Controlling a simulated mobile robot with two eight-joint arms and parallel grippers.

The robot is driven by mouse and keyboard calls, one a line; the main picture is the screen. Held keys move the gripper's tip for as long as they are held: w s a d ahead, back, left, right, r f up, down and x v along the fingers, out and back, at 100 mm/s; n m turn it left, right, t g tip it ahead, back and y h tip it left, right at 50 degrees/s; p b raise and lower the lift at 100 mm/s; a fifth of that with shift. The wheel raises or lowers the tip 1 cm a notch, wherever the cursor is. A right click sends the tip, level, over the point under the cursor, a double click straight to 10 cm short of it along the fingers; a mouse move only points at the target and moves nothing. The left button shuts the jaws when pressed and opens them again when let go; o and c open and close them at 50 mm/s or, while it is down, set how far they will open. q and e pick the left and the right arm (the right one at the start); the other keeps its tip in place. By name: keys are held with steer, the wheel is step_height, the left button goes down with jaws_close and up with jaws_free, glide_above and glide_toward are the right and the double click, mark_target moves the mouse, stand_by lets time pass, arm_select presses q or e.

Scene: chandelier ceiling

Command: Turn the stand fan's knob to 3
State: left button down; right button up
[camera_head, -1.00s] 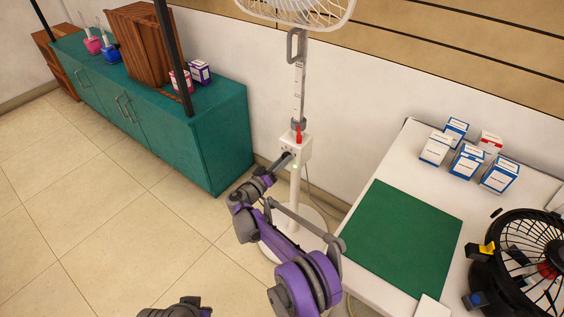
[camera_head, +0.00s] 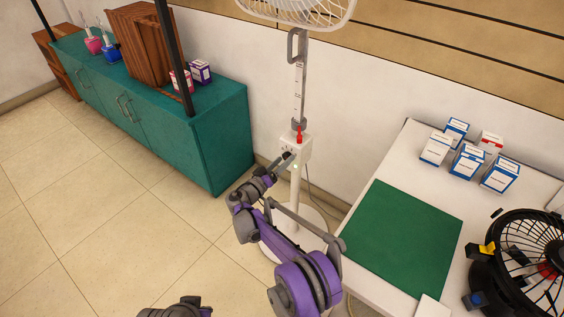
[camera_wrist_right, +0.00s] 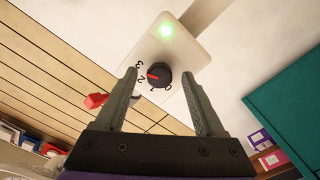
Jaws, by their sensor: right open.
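The white stand fan (camera_head: 299,95) stands on a round base against the wall, its white control box (camera_head: 300,146) partway up the pole. In the right wrist view, the black knob (camera_wrist_right: 158,75) is on the box face, with its red pointer facing left, near the 2. The marks 0, 1, 2 and 3 curve round it, and a green light (camera_wrist_right: 166,30) glows above. My right gripper (camera_wrist_right: 159,74) is open, with one finger on each side of the knob; contact is unclear. In the head view, my right gripper (camera_head: 284,162) is at the box front.
A teal cabinet (camera_head: 215,135) stands to the left, with small boxes and bottles on top. A white table (camera_head: 388,158) on the right bears a green mat (camera_head: 403,238), several cartons and a black fan (camera_head: 520,260). A red part (camera_head: 299,137) sticks up on the control box.

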steer(key=p+v, duration=0.1)
steer(key=v, duration=0.9)
steer(key=shift+s+a, duration=0.2)
steer(key=shift+s, duration=0.1)
steer(key=shift+p, duration=0.3)
